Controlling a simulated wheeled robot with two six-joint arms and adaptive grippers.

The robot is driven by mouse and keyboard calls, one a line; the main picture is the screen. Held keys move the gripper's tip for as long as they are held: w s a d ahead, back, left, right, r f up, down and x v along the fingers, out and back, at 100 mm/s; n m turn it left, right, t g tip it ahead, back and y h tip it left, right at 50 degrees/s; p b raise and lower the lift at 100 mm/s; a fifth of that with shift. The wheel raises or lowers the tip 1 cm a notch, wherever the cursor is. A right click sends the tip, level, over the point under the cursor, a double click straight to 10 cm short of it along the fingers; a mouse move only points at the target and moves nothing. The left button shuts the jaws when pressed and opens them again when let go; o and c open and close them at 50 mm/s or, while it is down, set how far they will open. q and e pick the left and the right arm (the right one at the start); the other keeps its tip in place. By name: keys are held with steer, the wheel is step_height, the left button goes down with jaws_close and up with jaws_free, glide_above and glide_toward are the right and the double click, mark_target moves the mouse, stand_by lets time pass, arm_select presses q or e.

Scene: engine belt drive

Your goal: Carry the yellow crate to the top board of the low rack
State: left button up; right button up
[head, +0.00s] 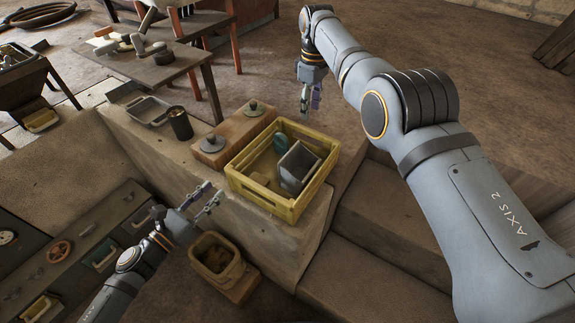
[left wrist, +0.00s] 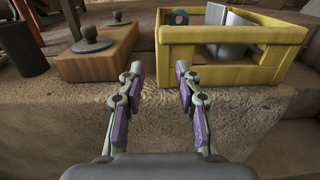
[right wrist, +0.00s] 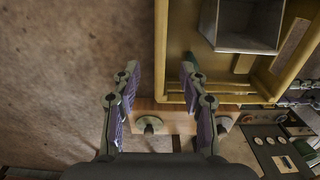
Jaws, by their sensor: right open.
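The yellow crate (head: 262,197) stands on a stone ledge, holding a grey metal box (head: 298,165) and a small green round part (head: 281,141). My left gripper (head: 210,194) is open and empty, in front of the crate's left side and apart from it. In the left wrist view the crate (left wrist: 222,78) is just beyond the right finger. My right gripper (head: 310,97) is open, near the crate's far side. In the right wrist view the crate's rim (right wrist: 160,45) shows between and beyond its fingers; contact is unclear. I cannot identify the low rack.
A wooden block with knobbed grey lids (head: 211,146) sits close beside the crate. A dark cup (head: 180,124) and a grey tray (head: 149,111) are further left. A bin (head: 217,262) stands below the ledge. Stone steps (head: 375,225) lie right of the crate.

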mark_target(309, 129)
arm_select(q)
steer(key=shift+a, duration=0.1)
arm_select(e)
steer(key=shift+f, duration=0.65)
arm_select(q)
steer(key=x, duration=1)
steer(key=shift+w+f, duration=0.1)
steer(key=shift+w, duration=0.1)
arm_select(e)
step_height(309, 129, down, 9)
steer(key=shift+s+f, duration=0.1)
steer(key=shift+f, duration=0.05)
arm_select(q)
jaws_close()
arm_select(e)
steer(key=c, duration=0.7)
jaws_close()
